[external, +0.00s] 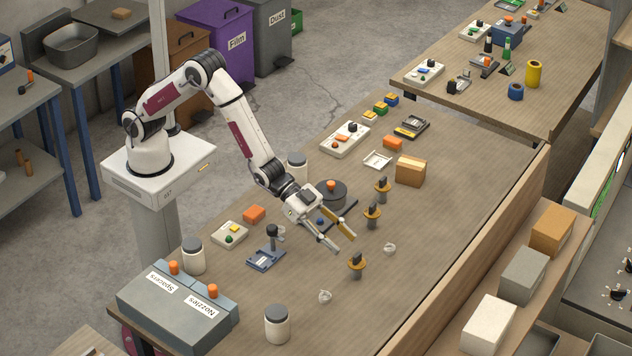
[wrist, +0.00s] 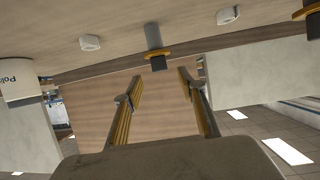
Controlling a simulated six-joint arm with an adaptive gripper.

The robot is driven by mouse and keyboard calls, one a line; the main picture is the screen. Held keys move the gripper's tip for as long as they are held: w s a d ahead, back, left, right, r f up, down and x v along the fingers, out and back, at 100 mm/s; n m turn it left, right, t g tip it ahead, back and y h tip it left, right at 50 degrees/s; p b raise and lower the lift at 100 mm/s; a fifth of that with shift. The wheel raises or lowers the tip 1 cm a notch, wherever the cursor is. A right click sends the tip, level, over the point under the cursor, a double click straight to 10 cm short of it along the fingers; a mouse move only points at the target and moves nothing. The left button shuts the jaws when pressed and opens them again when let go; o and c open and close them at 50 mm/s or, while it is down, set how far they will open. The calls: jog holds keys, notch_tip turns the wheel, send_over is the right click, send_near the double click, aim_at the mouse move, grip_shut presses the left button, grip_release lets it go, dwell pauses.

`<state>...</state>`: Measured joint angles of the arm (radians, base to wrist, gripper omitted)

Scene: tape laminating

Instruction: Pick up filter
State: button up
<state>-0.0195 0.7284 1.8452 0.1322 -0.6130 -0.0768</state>
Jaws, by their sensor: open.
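My gripper (external: 345,243) is open and empty above the table in the external view. Its two yellow-padded fingers also show in the wrist view (wrist: 160,77). No part is clearly marked as the filter. A grey post with a gold collar and black top (external: 357,264) stands just beyond the fingertips. It also shows in the wrist view (wrist: 157,55), between and beyond the fingers, apart from them. Two similar posts (external: 372,215) (external: 382,189) stand farther back. Small white pieces (external: 325,296) (external: 390,249) lie to either side of the nearest post.
A dark round pot with an orange knob (external: 333,192) stands behind the gripper. A blue fixture (external: 266,258) and white jars (external: 277,324) (external: 193,255) are to the left. A cardboard box (external: 411,170) stands farther back. The table's right side is clear up to a raised wooden edge (external: 470,262).

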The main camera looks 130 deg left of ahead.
aim_at(356, 254)
jog(key=shift+x, duration=0.85)
jog(key=shift+w, duration=0.1)
jog(key=shift+x, duration=2.5)
grip_shut()
